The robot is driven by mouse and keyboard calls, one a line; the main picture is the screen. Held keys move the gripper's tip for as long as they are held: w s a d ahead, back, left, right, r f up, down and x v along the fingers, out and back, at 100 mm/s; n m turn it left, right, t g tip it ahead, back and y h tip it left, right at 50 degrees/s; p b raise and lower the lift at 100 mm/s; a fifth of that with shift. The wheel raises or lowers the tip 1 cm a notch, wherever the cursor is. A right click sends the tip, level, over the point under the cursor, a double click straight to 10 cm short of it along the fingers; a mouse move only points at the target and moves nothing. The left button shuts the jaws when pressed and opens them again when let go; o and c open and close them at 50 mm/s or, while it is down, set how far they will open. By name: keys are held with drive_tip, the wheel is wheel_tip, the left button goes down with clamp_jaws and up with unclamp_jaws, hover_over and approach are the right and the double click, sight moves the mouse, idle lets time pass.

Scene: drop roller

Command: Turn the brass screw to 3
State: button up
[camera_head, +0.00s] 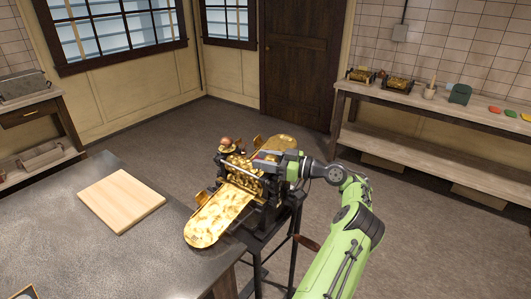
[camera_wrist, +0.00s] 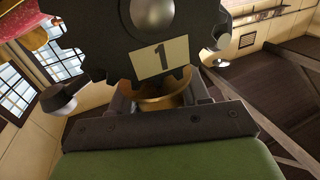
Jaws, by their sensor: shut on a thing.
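The drop roller (camera_head: 222,210) is a brass and black machine on a dark stand, with long brass trays on two sides. In the wrist view, a dark toothed dial (camera_wrist: 150,35) carries a white plate with the number 1 (camera_wrist: 160,57). The brass screw (camera_wrist: 168,102) shows as a round golden part just below the dial, partly hidden by my jaws. My gripper (camera_head: 266,160) is at the top of the machine, its fingers (camera_wrist: 162,92) on both sides of the screw and shut on it. In the head view the gripper hides the screw.
A pale wooden board (camera_head: 120,200) lies on the grey table (camera_head: 60,215) left of the machine. A side bench (camera_head: 440,107) on the right holds small brass machines, a mortar and coloured items. A crank with a wooden handle (camera_head: 306,242) sticks out below my arm. The floor behind is clear.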

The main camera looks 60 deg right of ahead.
drive_tip(key=shift+f, duration=0.25)
idle(0.6)
drive_tip(key=o, duration=1)
drive_tip(key=shift+r, duration=0.15)
drive_tip(key=shift+s, duration=0.1)
drive_tip(key=s+d, duration=0.1)
drive_tip(key=s, duration=0.4)
drive_tip(key=s+p, duration=0.1)
drive_tip(key=s, duration=0.4)
drive_tip(key=s+d+p, duration=0.1)
drive_tip(key=s, duration=0.4)
drive_tip(key=shift+s+d, duration=0.2)
drive_tip(key=shift+d, duration=0.1)
drive_tip(key=shift+o, duration=0.2)
